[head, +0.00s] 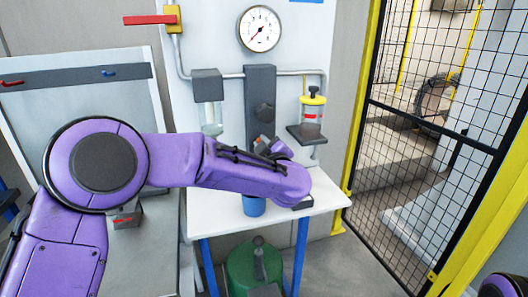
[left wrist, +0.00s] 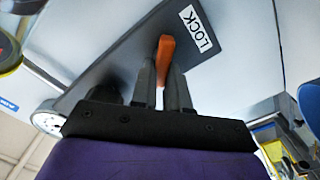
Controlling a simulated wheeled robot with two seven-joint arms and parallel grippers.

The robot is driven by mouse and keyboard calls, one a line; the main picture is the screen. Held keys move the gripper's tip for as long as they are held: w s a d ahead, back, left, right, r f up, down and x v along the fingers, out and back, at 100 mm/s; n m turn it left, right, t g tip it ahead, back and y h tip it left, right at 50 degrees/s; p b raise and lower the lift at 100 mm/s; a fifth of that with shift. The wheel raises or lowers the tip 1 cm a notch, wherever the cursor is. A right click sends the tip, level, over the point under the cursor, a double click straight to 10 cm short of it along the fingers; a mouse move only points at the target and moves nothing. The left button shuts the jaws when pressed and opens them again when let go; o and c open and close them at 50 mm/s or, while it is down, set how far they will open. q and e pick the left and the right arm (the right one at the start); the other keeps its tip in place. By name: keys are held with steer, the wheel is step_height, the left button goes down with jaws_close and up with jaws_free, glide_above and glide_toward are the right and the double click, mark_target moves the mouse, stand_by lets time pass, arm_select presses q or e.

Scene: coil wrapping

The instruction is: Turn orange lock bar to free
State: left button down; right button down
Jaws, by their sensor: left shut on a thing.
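The orange lock bar (left wrist: 166,50) shows in the left wrist view on a dark grey plate (left wrist: 120,60), beside a white label reading LOCK (left wrist: 195,28). My left gripper (left wrist: 162,68) is shut on the bar, with one dark finger on each side of it. The bar's outer end sticks out past the fingertips, towards the label. In the head view my purple left arm (head: 240,172) reaches across to the upright grey plate (head: 260,95) and hides most of the gripper and bar. My right gripper is not in view.
A pressure gauge (head: 260,29) hangs above the plate. A red-handled valve (head: 150,19) is at upper left. A yellow-capped jar (head: 312,108) stands on a bracket to the right. A white table (head: 325,195) and a green tank (head: 252,272) are below; a yellow-framed mesh fence (head: 440,130) is at right.

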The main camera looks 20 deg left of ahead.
arm_select(q)
steer(key=n+b, duration=0.5)
steer(key=n, duration=0.1)
steer(key=f+n+b, duration=0.1)
steer(key=n+b, duration=0.2)
steer(key=shift+s+a+f+b, duration=0.1)
steer(key=shift+s+a+b, duration=0.1)
steer(key=shift+b, duration=0.15)
steer(key=shift+n, duration=0.3)
steer(key=c, duration=1.1)
jaws_free()
steer(key=b+v, duration=0.2)
steer(key=v, duration=0.8)
steer(key=shift+s+d, duration=0.15)
steer(key=shift+d, duration=0.1)
